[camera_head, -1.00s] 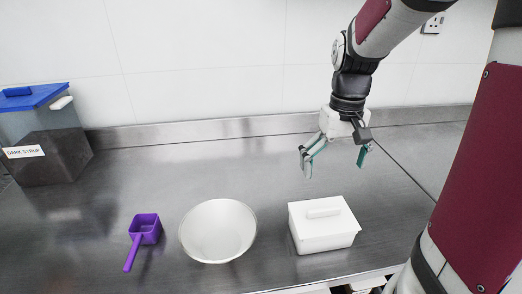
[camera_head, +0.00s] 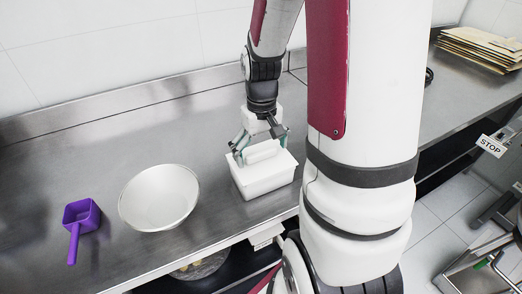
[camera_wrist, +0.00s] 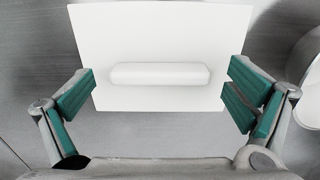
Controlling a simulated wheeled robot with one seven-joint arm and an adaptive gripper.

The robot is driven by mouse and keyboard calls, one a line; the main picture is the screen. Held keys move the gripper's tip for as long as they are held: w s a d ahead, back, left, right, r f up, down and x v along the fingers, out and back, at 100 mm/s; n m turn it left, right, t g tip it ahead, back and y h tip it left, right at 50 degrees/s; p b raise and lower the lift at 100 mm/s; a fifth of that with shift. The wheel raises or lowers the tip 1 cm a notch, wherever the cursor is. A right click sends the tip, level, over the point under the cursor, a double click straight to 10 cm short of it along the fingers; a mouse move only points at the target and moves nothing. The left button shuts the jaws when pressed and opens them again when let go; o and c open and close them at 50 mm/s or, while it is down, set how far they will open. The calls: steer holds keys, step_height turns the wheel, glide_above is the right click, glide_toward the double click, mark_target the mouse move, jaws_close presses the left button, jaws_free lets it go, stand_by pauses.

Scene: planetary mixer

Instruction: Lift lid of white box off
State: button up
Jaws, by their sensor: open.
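The white box (camera_head: 266,183) stands upright on the metal counter, near its front edge. Its lid (camera_head: 283,163) is seated on top and has a raised bar handle (camera_head: 262,151). In the wrist view the lid (camera_wrist: 160,35) fills the upper middle, with the handle (camera_wrist: 160,74) lying crosswise between my fingers. My gripper (camera_wrist: 160,98) is open and empty, one teal-padded finger off each end of the handle, with gaps on both sides. In the head view my gripper (camera_head: 260,146) is right above the lid; whether it touches the lid cannot be told.
A white bowl (camera_head: 160,197) stands left of the box, and its rim (camera_wrist: 305,68) shows at the right of the wrist view. A purple scoop (camera_head: 81,221) lies further left. The counter (camera_head: 190,115) behind is clear. A stack of brown folders (camera_head: 480,48) lies far right.

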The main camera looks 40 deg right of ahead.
mark_target(261, 152)
steer(key=shift+c, duration=0.5)
steer(key=c, duration=1.3)
steer(key=shift+r+p, duration=0.85)
steer(key=shift+r, duration=0.35)
steer(key=shift+r+p, duration=1.35)
steer(key=shift+r, duration=0.65)
